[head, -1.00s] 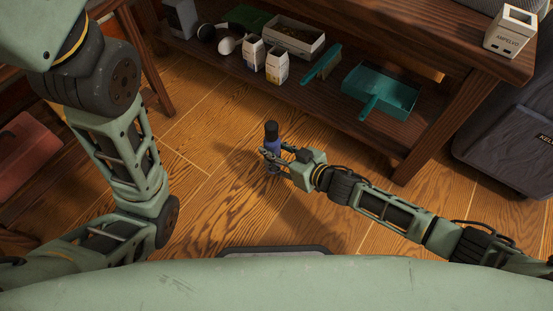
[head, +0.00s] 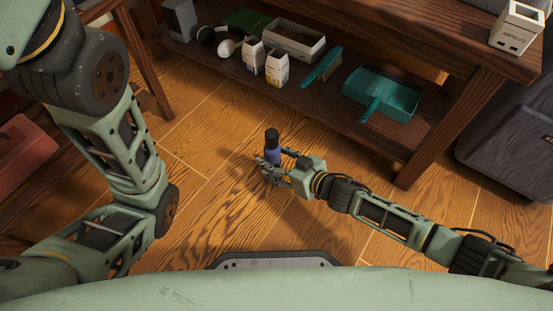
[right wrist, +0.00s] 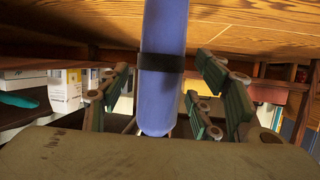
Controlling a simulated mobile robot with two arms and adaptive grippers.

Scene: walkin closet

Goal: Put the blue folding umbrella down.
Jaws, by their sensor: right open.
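The blue folding umbrella (head: 273,151), with a black end on top, looks upright near the wooden floor in the head view. I cannot tell for certain whether its lower end touches the floor. My right gripper (head: 272,165) is open around it, low over the floor. In the right wrist view the umbrella (right wrist: 163,95), with a dark band, stands between the spread fingers, with gaps on both sides. My left arm shows at the left of the head view, but its gripper is out of view.
A wooden shelf unit (head: 330,118) stands just beyond the umbrella. Its low shelf holds a teal dustpan (head: 385,95), a teal brush (head: 322,66), white cartons (head: 277,69) and a tray (head: 293,40). A dark grey case (head: 510,150) stands at right. The floor around the umbrella is clear.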

